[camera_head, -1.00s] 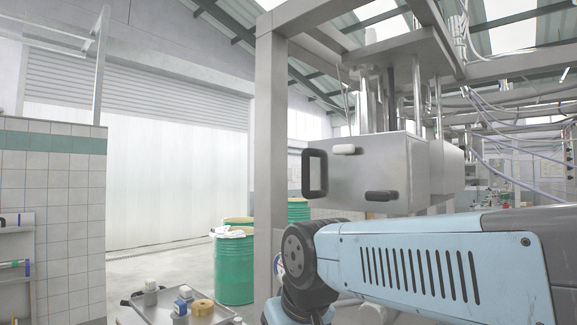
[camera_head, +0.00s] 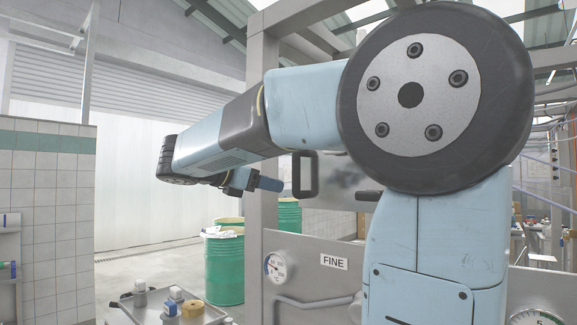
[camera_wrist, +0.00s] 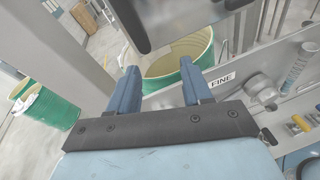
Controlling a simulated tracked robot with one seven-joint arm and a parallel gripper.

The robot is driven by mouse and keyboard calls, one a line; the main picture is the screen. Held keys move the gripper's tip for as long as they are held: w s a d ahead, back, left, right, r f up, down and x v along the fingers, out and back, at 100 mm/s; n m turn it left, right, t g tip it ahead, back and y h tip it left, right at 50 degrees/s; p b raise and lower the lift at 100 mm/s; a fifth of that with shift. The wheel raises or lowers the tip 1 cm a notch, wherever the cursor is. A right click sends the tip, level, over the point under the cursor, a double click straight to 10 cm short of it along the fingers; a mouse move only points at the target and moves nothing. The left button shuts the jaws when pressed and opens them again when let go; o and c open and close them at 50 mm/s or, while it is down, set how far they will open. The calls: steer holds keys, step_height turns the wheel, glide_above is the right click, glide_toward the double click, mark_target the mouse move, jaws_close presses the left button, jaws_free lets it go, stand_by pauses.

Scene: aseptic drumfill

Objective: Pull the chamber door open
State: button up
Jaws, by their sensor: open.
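The chamber is a steel box with a black upright loop handle (camera_head: 305,175) on its left front. In the head view my arm hides much of the box, but part of its front (camera_head: 338,180) shows. My gripper (camera_head: 270,184) is open and empty, just left of the handle in the picture; how far apart they are in depth I cannot tell. In the wrist view its two blue fingers (camera_wrist: 158,72) are spread. A grey block with a dark edge (camera_wrist: 180,12) lies ahead of the fingertips there, likely the chamber. No opening at the door shows.
A frame post (camera_head: 262,120) stands left of the handle. Below is a steel panel with a gauge (camera_head: 275,266), a FINE label (camera_head: 334,263) and a bar handle (camera_head: 315,303). Green drums (camera_head: 224,268) and a tray of small items (camera_head: 205,309) stand lower left. An open drum (camera_wrist: 180,55) lies beyond my fingers.

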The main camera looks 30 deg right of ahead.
steer(key=n+h, duration=0.2)
glide_toward(293, 164)
steer(key=a, duration=0.3)
steer(key=d, duration=0.4)
steer(key=w+d, duration=0.1)
steer(key=d, duration=0.4)
steer(key=w+d, duration=0.1)
steer(key=d, duration=0.4)
steer(key=shift+f, duration=0.1)
jaws_close()
steer(key=shift+s+a, duration=0.15)
steer(key=shift+a, duration=0.05)
